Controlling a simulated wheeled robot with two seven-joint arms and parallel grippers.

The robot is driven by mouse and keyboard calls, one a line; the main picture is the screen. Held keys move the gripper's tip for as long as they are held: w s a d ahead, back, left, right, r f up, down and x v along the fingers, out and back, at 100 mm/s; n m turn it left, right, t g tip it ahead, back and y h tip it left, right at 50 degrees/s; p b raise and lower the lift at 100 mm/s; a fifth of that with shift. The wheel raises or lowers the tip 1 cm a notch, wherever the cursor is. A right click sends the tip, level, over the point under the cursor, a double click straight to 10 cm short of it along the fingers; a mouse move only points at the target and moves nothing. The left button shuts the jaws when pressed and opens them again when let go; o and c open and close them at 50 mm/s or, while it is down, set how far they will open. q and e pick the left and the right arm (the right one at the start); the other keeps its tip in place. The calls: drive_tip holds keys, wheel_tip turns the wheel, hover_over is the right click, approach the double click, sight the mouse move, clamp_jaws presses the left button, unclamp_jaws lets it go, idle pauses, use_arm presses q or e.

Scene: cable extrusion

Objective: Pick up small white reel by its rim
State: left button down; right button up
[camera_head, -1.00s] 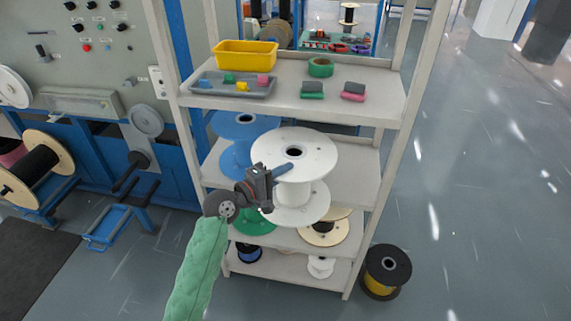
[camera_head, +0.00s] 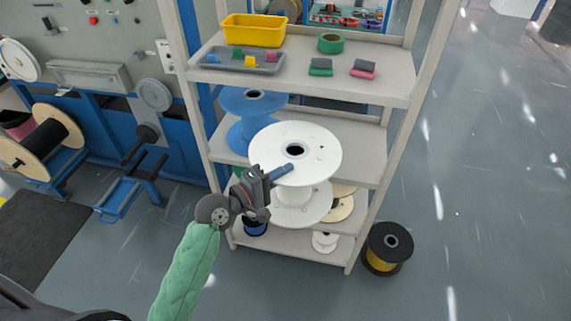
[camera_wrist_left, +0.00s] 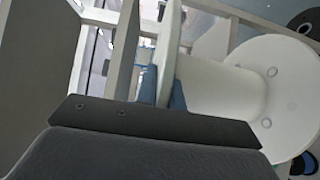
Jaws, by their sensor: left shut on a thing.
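A white reel (camera_head: 320,150) is held upright in front of the shelf rack, its wide upper flange facing me. My left gripper (camera_head: 280,173) is shut on the near-left rim of that flange, with blue fingertips. In the left wrist view the flange edge (camera_wrist_left: 165,55) sits between the blue fingers (camera_wrist_left: 162,88), and the reel's barrel and far flange (camera_wrist_left: 285,90) show to the right. A smaller-looking white reel (camera_head: 324,242) stands on the bottom shelf. My right gripper is out of view.
The rack (camera_head: 388,95) holds a yellow bin (camera_head: 253,38), a grey tray, green tape and small blocks on top. A blue reel (camera_head: 236,98) is on the shelf behind the held reel. A black-and-yellow reel (camera_head: 388,248) stands on the floor at right. Open floor lies farther right.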

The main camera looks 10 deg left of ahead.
sight(288, 187)
use_arm(q)
drive_tip(key=shift+s+r, duration=0.1)
drive_tip(key=shift+s, duration=3.1)
